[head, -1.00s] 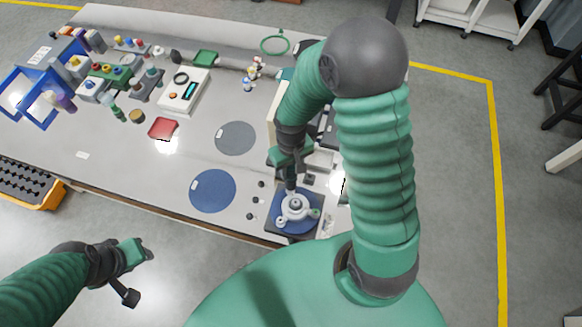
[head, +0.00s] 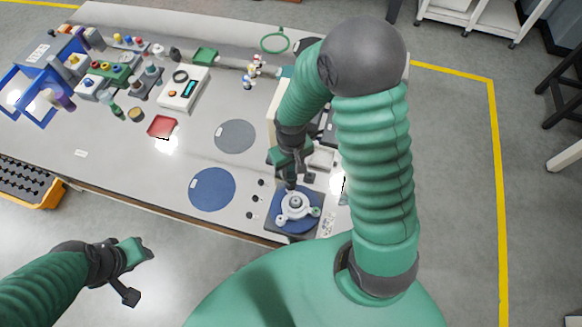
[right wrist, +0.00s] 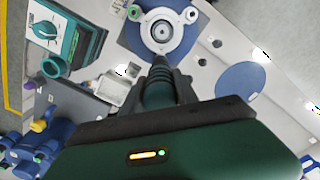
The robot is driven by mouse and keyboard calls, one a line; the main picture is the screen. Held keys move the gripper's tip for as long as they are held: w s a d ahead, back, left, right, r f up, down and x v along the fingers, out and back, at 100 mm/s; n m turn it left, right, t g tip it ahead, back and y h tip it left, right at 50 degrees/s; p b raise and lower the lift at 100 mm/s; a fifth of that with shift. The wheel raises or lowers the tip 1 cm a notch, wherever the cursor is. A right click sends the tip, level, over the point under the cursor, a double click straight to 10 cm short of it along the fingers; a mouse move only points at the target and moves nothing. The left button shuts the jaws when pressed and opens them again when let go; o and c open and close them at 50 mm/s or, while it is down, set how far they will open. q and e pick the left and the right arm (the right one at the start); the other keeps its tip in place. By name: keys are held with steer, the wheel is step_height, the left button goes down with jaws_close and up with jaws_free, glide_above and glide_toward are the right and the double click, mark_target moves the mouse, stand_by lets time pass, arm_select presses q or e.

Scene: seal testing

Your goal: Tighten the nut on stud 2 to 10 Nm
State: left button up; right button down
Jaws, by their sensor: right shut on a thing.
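A pale round flange fitting (head: 297,206) with lugs around its rim sits on a blue disc on a dark square base near the table's front edge. It also shows in the right wrist view (right wrist: 162,30), with a green ring on one lug. Stud numbers and the nut cannot be made out. My right gripper (head: 291,170) is shut on a dark ribbed tool handle (right wrist: 160,88), which points down at the flange's near-arm side. Whether its tip touches a nut is hidden. My left gripper (head: 138,272) is open and empty in front of the table, away from the flange.
A blue round mat (head: 212,189) and a grey round mat (head: 235,137) lie left of the flange. Several small dark pieces lie beside the base. A small white tray (right wrist: 113,88) lies near the tool.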

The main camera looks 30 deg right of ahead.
steer(key=shift+f, duration=0.4)
stand_by(1.5)
step_height(320, 180, up, 5)
steer(key=p, duration=0.5)
stand_by(0.4)
